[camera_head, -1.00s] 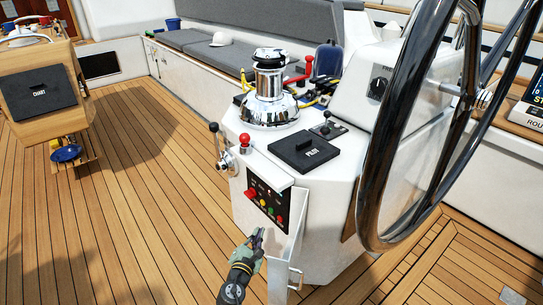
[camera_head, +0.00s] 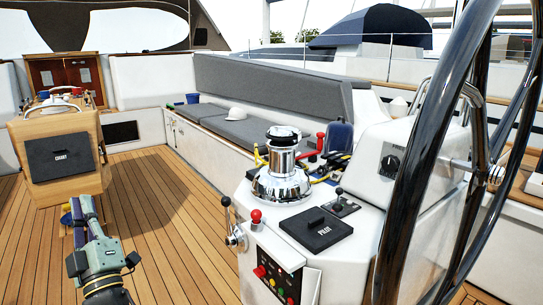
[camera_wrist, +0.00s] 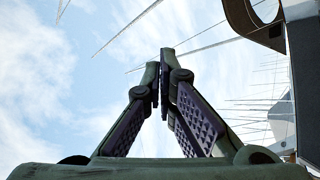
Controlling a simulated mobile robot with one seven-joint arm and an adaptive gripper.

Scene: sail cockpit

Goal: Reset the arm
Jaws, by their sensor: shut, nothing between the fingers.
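My gripper (camera_head: 82,205) is at the lower left of the head view, raised over the teak deck and pointing upward. It is clear of the console and in front of the chart box in the picture. The wrist view shows its two fingers (camera_wrist: 160,75) closed together with nothing between them, against open sky.
A white console (camera_head: 345,235) carries a chrome winch (camera_head: 281,180), a black PILOT hatch (camera_head: 316,228), levers and a button panel (camera_head: 272,282). A dark steering wheel (camera_head: 428,140) stands at the right. The wooden chart box (camera_head: 60,160) is at the left. The deck (camera_head: 165,210) between is clear.

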